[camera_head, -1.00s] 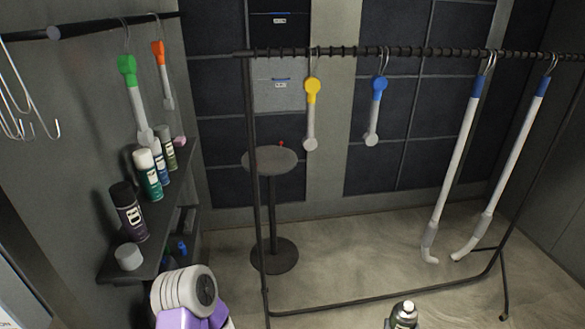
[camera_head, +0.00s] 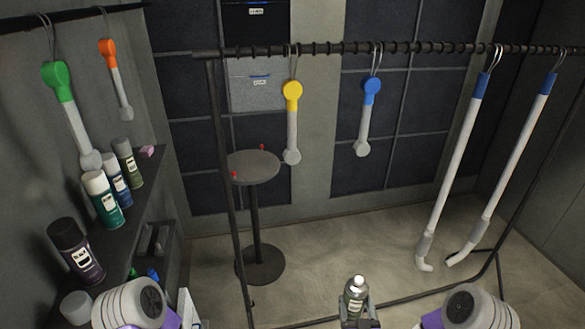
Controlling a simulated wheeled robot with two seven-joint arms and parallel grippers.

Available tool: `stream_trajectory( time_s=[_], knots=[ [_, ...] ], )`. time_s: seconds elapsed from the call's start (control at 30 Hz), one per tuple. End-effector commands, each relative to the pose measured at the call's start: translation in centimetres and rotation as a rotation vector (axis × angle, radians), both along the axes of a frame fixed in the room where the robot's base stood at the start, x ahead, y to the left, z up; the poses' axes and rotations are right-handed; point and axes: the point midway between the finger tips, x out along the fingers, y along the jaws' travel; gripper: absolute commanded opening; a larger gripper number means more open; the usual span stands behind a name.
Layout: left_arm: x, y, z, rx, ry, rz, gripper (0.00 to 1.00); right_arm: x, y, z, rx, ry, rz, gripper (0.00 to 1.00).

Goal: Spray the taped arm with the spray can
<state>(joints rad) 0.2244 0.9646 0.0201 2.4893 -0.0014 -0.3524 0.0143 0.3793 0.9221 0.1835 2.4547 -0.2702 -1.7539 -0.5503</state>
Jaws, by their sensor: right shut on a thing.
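A spray can (camera_head: 356,288) with a silver-grey top is held upright at the bottom centre. My right gripper (camera_head: 357,312) is shut around its lower part, which the fingers and the frame edge hide. Pale arm pieces hang by hooks from a black rail: one with a yellow end (camera_head: 292,120), one with a blue end (camera_head: 368,110), and two long bent ones with blue upper bands (camera_head: 452,165) (camera_head: 512,165). I cannot tell for sure which is the taped arm. The can is low in front of the rack and touches none of them. My left gripper is out of view.
A shelf (camera_head: 130,240) at left bears several spray cans (camera_head: 104,200). Green-ended (camera_head: 72,115) and orange-ended (camera_head: 115,80) pieces hang above it. A round stool (camera_head: 252,167) with red bits stands behind the rack frame (camera_head: 225,170). The floor between is clear.

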Motion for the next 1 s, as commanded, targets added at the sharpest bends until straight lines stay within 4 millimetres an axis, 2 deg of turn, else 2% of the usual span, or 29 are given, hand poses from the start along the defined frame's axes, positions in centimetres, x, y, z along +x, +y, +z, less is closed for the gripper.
stream_trajectory(
  time_s=[0.47,0.57,0.67,0.83,1.0],
  knots=[
    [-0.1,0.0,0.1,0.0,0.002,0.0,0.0,0.0,0.1,0.2,0.0,-0.003,0.001,0.33],
    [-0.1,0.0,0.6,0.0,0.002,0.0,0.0,0.3,0.7,1.3,-0.003,-0.006,0.01,0.33],
    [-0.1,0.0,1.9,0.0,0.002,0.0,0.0,0.8,2.3,4.2,-0.011,-0.012,0.024,0.33],
    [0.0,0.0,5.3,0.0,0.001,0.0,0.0,1.5,7.2,11.7,-0.022,-0.018,0.068,0.33],
    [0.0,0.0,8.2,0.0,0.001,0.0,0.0,0.8,12.1,18.8,-0.018,-0.015,0.11,0.33]
  ],
)
